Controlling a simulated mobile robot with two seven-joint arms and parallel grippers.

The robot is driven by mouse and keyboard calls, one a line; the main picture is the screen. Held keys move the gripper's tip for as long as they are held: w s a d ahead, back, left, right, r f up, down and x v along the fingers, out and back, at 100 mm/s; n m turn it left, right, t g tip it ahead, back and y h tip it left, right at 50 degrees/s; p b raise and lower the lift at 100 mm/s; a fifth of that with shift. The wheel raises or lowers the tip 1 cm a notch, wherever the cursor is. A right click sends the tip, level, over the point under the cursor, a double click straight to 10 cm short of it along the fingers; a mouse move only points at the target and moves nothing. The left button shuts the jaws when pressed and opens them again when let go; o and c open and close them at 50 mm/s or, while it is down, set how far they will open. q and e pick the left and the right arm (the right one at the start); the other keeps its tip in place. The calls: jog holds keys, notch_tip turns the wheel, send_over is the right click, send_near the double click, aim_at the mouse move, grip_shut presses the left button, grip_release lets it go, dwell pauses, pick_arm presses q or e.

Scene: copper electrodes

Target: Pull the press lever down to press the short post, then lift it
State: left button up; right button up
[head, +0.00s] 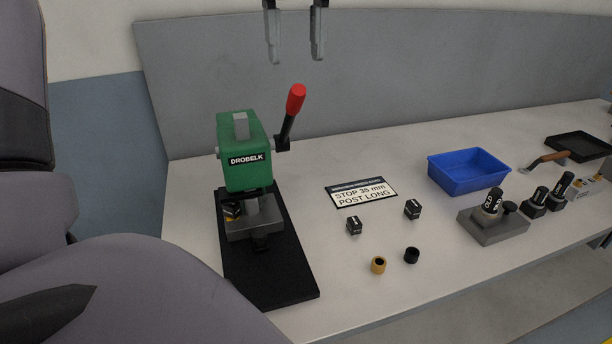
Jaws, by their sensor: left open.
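The green press (243,150), labelled DROBELK, stands on a black base plate (285,270) at the left of the table. Its lever (287,128) has a red grip (295,99) and points up and slightly right. A grey block (250,228) sits under the press head. A small black piece with some yellow (232,209) is at its left side; I cannot tell whether it is the short post. My left gripper (296,50) hangs at the top edge, fingers apart and empty, above the red grip and not touching it. My right gripper is not in view.
A sign (361,192) reads STOP 35 mm POST LONG. A blue bin (468,172), a grey fixture (497,229) and a black tray (578,148) are at right.

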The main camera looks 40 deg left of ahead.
pick_arm(q)
jog(key=shift+f, duration=2.7)
jog(key=shift+f, duration=0.35)
jog(key=c, duration=0.8)
